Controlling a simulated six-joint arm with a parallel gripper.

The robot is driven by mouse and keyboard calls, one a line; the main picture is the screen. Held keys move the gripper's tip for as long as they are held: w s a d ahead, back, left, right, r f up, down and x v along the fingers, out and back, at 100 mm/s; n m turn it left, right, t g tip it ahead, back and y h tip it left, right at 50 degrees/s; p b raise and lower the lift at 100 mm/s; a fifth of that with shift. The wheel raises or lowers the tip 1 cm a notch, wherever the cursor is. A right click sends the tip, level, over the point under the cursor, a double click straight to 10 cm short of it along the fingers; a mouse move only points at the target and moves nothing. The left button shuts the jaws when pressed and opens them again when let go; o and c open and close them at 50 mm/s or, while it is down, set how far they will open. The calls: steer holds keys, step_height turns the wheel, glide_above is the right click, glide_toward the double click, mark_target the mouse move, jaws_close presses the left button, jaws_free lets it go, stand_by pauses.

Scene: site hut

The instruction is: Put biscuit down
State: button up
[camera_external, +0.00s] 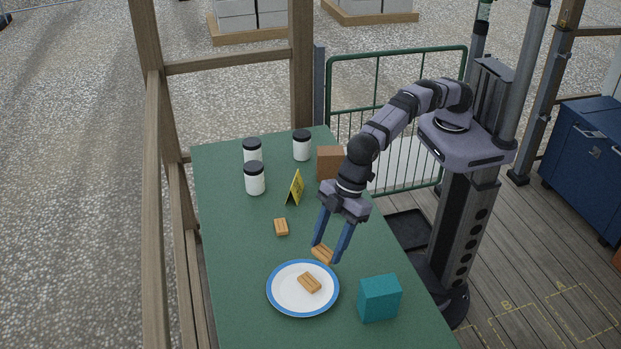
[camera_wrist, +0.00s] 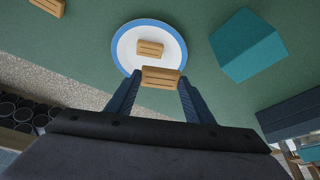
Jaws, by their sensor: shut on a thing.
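My gripper (camera_external: 328,252) is shut on a biscuit (camera_external: 322,254), held crosswise between its two blue fingers. The held biscuit also shows in the wrist view (camera_wrist: 160,78), where it overlaps the near rim of the plate. In the external view it is just behind the plate's upper right rim, seemingly above the table; its exact height is hard to tell. The white plate with a blue rim (camera_external: 285,305) has a second biscuit (camera_external: 309,282) lying on it. A third biscuit (camera_external: 281,227) lies on the green table, behind the plate.
A teal box (camera_external: 379,298) stands right of the plate. A yellow folded sign (camera_external: 295,188), a brown box (camera_external: 329,162) and white jars with black lids (camera_external: 255,178) stand farther back on the green table (camera_external: 232,240). The table left of the plate is clear.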

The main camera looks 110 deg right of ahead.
steer(key=shift+s+a+r+n+y, duration=0.15)
steer(key=shift+s+n+y, duration=0.15)
steer(key=shift+n, duration=0.4)
steer(key=shift+s+n+g+y, duration=0.25)
steer(key=shift+n+g+y, duration=0.15)
steer(key=shift+n, duration=0.9)
steer(key=p, duration=0.3)
glide_above(328, 287)
steer(key=s+d, duration=0.1)
steer(key=shift+s+d+f, duration=0.1)
steer(key=shift+f, duration=2.5)
steer(key=shift+s+d+f, duration=0.1)
steer(key=shift+f, duration=2.45)
steer(key=shift+f+b, duration=0.2)
steer(key=shift+b, duration=0.1)
steer(key=o, duration=1)
steer(key=shift+r, duration=0.1)
